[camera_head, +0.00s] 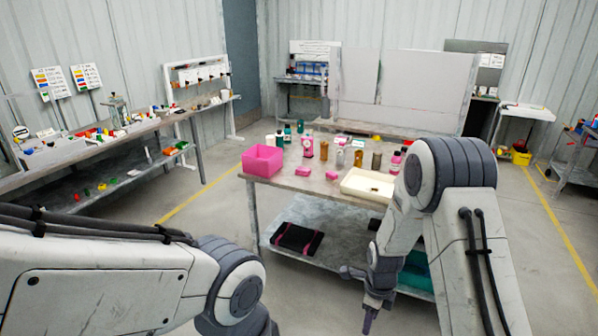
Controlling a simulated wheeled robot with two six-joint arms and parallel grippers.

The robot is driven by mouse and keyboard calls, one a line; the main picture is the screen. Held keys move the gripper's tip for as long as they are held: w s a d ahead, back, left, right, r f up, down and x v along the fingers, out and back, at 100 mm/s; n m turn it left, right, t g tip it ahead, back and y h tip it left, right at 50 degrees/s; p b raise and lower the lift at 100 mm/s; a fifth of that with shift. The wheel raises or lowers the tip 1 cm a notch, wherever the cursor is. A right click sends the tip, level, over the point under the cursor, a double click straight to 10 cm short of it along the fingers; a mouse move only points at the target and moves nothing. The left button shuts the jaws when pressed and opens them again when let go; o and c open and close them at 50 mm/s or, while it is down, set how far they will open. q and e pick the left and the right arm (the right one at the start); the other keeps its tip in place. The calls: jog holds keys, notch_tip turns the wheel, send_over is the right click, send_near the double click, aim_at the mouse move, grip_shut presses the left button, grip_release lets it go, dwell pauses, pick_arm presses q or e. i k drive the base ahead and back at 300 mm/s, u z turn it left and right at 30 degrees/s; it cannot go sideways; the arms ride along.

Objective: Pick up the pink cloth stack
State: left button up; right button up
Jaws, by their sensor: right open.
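Two small pink folded pieces lie on the front part of the table: a left one (302,171) and a right one (331,175). Either could be the pink cloth stack; they are too small to tell for sure. My right gripper (357,297) is open and empty. It hangs low in front of the table, below the tabletop and well away from both pink pieces. My left arm comes in at the lower left, and its gripper is outside the view.
A pink bin (262,161) stands at the table's left corner, and a cream tray (368,186) at the front right. Several bottles stand behind the pink pieces. A black item with pink stripes (297,239) lies on the lower shelf. Floor left of the table is clear.

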aim_at(305, 172)
jog(key=i, duration=2.2)
jog(key=u, duration=0.2)
jog(key=i, duration=1.2)
jog(key=u, duration=0.1)
